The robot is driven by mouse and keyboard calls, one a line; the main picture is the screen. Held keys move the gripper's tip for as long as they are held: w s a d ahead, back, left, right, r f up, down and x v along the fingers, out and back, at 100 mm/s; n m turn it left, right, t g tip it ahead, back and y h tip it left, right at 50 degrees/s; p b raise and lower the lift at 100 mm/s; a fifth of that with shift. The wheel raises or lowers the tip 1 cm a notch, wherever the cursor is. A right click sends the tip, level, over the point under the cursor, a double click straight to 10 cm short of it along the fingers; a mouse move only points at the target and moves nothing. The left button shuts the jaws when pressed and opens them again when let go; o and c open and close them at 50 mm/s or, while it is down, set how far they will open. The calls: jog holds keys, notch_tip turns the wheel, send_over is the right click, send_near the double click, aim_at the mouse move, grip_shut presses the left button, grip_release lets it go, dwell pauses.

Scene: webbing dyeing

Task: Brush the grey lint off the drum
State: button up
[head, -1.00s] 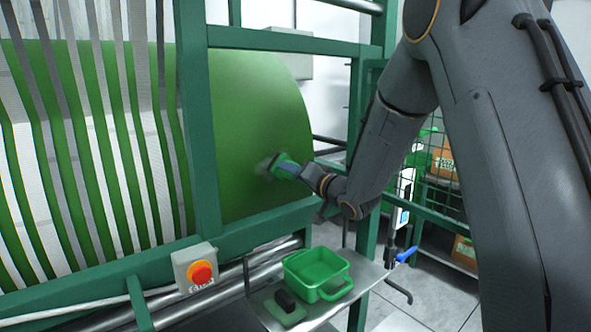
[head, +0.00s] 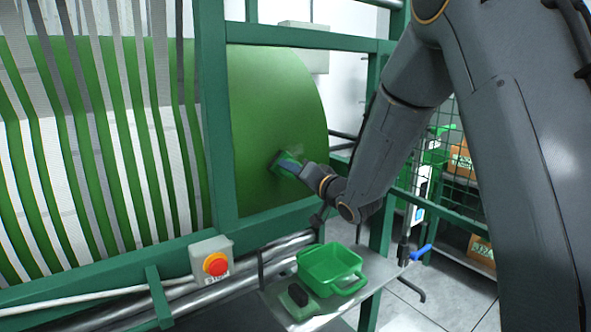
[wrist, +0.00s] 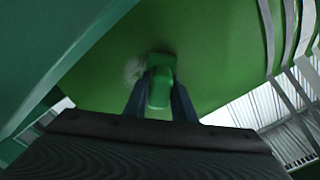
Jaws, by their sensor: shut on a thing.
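The green drum (head: 265,110) fills the middle of the head view behind the frame, its bare end to the right of the white strips. My gripper (head: 301,170) is at this bare part and is shut on a green brush (head: 287,163). The brush head is at the drum face and seems to touch it. In the wrist view the brush's green handle (wrist: 160,88) stands between my fingers. A pale grey lint patch (wrist: 133,69) shows just left of the brush there. In the head view only a faint grey trace shows by the brush; the brush may hide some.
Green frame posts (head: 218,120) and a lower rail stand before the drum. A red stop button (head: 215,264) sits on the rail. A shelf (head: 378,268) below holds a green basket (head: 330,268) and a dark-topped green block (head: 298,296). A mesh cage with boxes (head: 480,250) is at right.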

aim_at(275, 168)
jog(key=shift+s+a, duration=0.45)
jog(key=shift+a, duration=0.2)
jog(key=shift+s+a, duration=0.45)
jog(key=shift+a, duration=0.2)
jog(key=shift+o, duration=0.2)
jog(key=shift+w+r+p, duration=0.1)
jog(key=shift+r+p, duration=0.7)
jog(key=shift+r, duration=0.35)
jog(key=shift+w+d+f+p, duration=0.1)
jog(key=shift+w+d+p, duration=0.05)
jog(key=shift+w+d, duration=1.45)
jog(key=shift+w+d+p, duration=0.1)
jog(key=shift+w+d, duration=0.85)
jog(key=shift+d, duration=1.3)
jog(key=shift+w+d+f+p, duration=0.1)
jog(key=shift+w+d+p, duration=0.05)
jog(key=shift+w+d, duration=1.45)
jog(key=shift+c, duration=0.2)
jog(key=shift+s+d, duration=0.3)
jog(key=shift+s, duration=0.1)
jog(key=shift+p+v, duration=1.25)
jog(key=shift+v, duration=1.7)
jog(key=shift+p+v, duration=0.55)
jog(key=shift+v, duration=0.9)
